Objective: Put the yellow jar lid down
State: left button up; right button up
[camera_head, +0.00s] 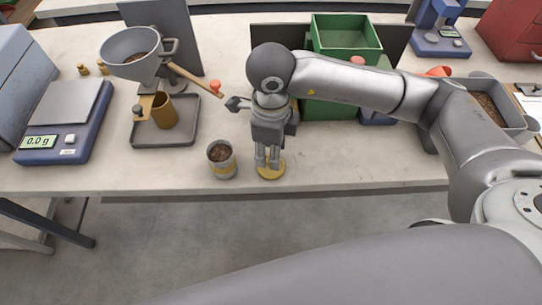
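The yellow jar lid (271,174) lies flat at the table's front edge, below my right gripper (267,162). The gripper points straight down, its two fingers close together on the lid's middle. They appear shut on it; the grip itself is partly hidden. The lid looks at or just above the table surface; I cannot tell which. My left gripper is not in view.
A grey tray (183,136) with a brass cup (163,110) stands under a hopper (131,50) at left. A scale (65,122) is further left. Green bins (346,36) stand behind my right arm. The table front right of the lid is clear.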

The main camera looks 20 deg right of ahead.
notch_tip(320, 180, up, 8)
jog(key=b, duration=0.1)
jog(key=shift+r, duration=0.15)
jog(key=shift+s, duration=0.1)
dwell(0.4)
